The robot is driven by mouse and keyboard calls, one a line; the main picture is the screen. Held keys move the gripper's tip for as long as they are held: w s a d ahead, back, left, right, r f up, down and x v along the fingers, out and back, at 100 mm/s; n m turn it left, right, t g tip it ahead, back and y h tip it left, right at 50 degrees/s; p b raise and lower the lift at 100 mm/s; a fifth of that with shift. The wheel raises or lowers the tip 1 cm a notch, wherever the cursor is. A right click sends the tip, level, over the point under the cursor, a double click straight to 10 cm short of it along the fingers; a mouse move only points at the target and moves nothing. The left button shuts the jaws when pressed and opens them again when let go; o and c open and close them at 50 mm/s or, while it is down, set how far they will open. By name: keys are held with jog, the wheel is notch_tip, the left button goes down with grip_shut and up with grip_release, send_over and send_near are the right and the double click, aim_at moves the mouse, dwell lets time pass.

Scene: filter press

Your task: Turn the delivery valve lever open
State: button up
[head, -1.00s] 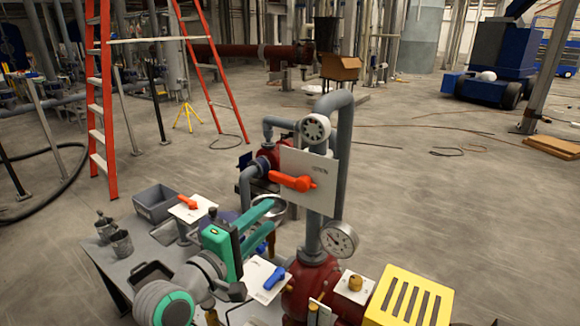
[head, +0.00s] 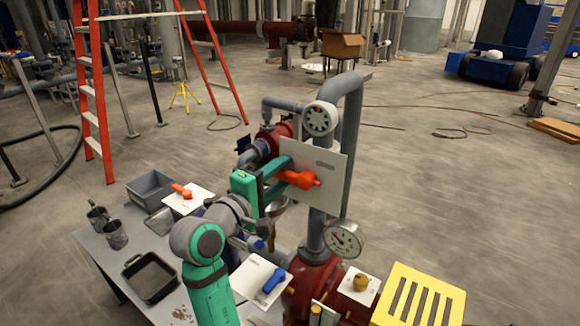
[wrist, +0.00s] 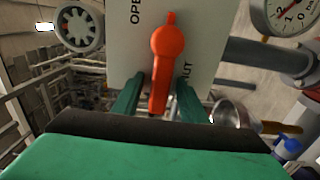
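The large orange-red lever (head: 307,180) sits on an upright white plate (head: 326,165) on the grey pipework. Its handle points left in the head view, towards my gripper. In the wrist view the lever (wrist: 168,45) hangs down between my fingers, and the plate (wrist: 212,30) shows "OPE" and "UT", each partly cut off or hidden. My gripper (head: 281,177), with green fingers, is open and straddles the handle's end. In the wrist view my gripper (wrist: 160,100) shows a small gap on each side of the handle.
A pressure gauge (head: 344,239) and a white handwheel (head: 319,118) are close by. A blue lever (head: 274,281) and a smaller orange lever (head: 182,191) sit on other plates. A yellow slotted guard (head: 418,296) stands at front right. Open floor lies behind.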

jog(key=shift+x, duration=1.65)
jog(key=shift+a, duration=0.1)
grip_shut()
